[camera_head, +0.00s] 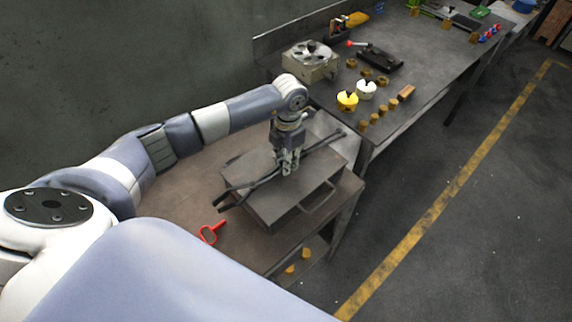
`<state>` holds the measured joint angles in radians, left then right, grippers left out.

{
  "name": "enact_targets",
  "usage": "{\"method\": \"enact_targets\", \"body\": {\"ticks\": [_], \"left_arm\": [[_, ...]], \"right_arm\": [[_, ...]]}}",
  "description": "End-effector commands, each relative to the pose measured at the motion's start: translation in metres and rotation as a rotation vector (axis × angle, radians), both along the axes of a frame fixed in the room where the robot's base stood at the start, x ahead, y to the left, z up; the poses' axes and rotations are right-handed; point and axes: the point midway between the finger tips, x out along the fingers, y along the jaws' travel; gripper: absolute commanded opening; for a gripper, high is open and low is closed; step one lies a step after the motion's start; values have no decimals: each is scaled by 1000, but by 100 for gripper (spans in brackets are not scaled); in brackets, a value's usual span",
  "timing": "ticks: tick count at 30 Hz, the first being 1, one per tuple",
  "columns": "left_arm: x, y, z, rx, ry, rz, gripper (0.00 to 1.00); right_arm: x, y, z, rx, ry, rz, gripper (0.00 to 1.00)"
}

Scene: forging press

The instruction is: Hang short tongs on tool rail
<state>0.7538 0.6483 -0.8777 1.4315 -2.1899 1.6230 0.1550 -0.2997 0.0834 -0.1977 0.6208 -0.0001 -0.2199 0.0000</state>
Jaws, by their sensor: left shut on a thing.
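The short tongs (254,184) are dark and long-handled. They lie across the top of a grey metal box (262,208), with ends reaching past its left and right sides. My left gripper (290,168) points down over the box and is shut on the tongs near their middle. I cannot tell whether the tongs touch the box lid. My right gripper is not in view. I cannot make out the tool rail.
A red-handled item (213,231) lies near the table's front edge. A grey workbench (425,75) behind holds a rotary fixture (311,58), yellow and white pots and several brass pieces. Floor at right is clear.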

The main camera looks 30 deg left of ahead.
Motion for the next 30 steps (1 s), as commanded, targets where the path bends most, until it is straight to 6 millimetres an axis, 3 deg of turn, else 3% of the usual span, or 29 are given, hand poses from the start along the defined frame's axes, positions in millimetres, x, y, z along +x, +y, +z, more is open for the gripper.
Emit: {"method": "enact_targets", "body": {"ticks": [8, 30], "left_arm": [[-3, 0, 2, 1, 8, 0, 0], [-1, 0, 73, 1, 2, 0, 0]], "right_arm": [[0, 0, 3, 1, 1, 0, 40], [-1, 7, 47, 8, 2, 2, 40]]}}
